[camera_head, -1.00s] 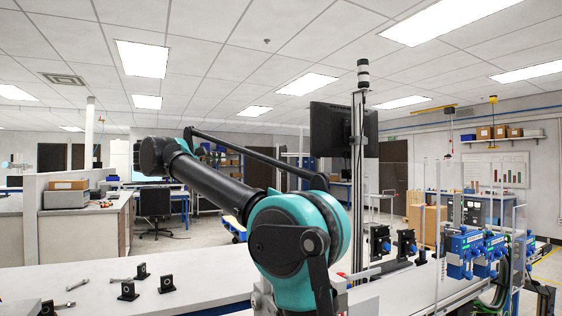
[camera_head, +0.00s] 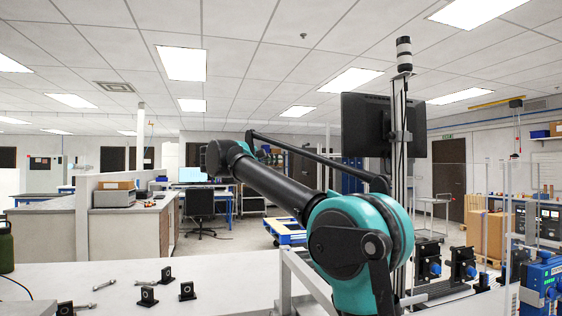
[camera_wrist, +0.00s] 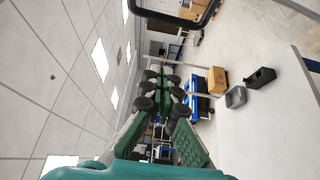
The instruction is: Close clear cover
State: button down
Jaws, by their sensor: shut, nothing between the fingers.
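Clear upright panels (camera_head: 472,180) stand at the right in the head view, behind my arm. They are see-through with thin pale edges, and I cannot tell which one is the cover or how far it is open. My gripper (camera_wrist: 163,80) shows in the wrist view as green and black fingers, shut and empty. It touches nothing that I can make out. In the head view my gripper is not visible; my teal and black arm fills the middle.
Blue devices (camera_head: 540,283) and black fixtures (camera_head: 462,265) stand at the right. A monitor (camera_head: 383,125) hangs on a post behind my arm. Small black brackets (camera_head: 187,290) lie on the white tabletop (camera_head: 225,275). A green bottle (camera_head: 6,246) stands at the left edge.

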jog(key=w+d, duration=0.1)
jog(key=d, duration=0.6)
jog(key=shift+w+d, duration=0.2)
jog(key=shift+w, duration=0.05)
dwell(0.3)
